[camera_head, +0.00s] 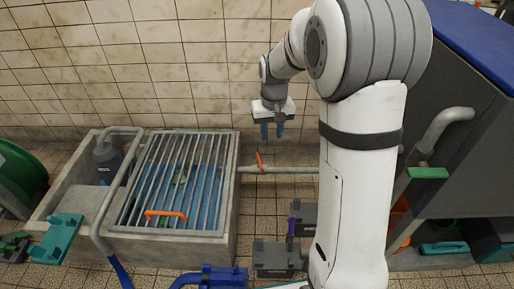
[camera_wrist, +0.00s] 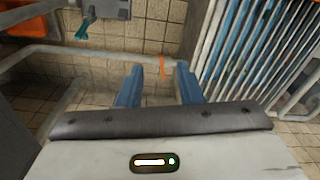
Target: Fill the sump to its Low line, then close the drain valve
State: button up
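The concrete sump (camera_head: 232,235) is at the left under a metal grate (camera_head: 221,180) with an orange handle (camera_head: 165,215). Blue shows beneath the bars; no Low line can be made out. A pale pipe (camera_head: 295,170) leaves the sump's right side and carries an orange lever (camera_head: 260,161), which stands across the pipe. My gripper (camera_head: 272,136) points down above and behind this pipe, with its two blue fingers apart and nothing between them. In the wrist view the lever (camera_wrist: 162,67) appears between the open fingers (camera_wrist: 160,72), beyond their tips and apparently not touched.
A green-handled valve (camera_head: 428,173) sits on a pipe at the grey cabinet (camera_head: 450,135) on the right. A green reel (camera_head: 20,175) is at far left. A tiled wall stands behind.

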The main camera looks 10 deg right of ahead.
jog(key=w+f, duration=0.9)
jog(key=w, duration=0.2)
jog(key=p, duration=0.1)
send_near(259, 160)
jog(key=shift+f+g, duration=0.15)
jog(key=shift+g, duration=0.15)
notch_tip(259, 160, down, 8)
jog(key=b, duration=0.2)
jog(key=shift+w+f+b, duration=0.15)
jog(key=shift+b, duration=0.25)
jog(key=shift+c, duration=0.2)
grip_shut()
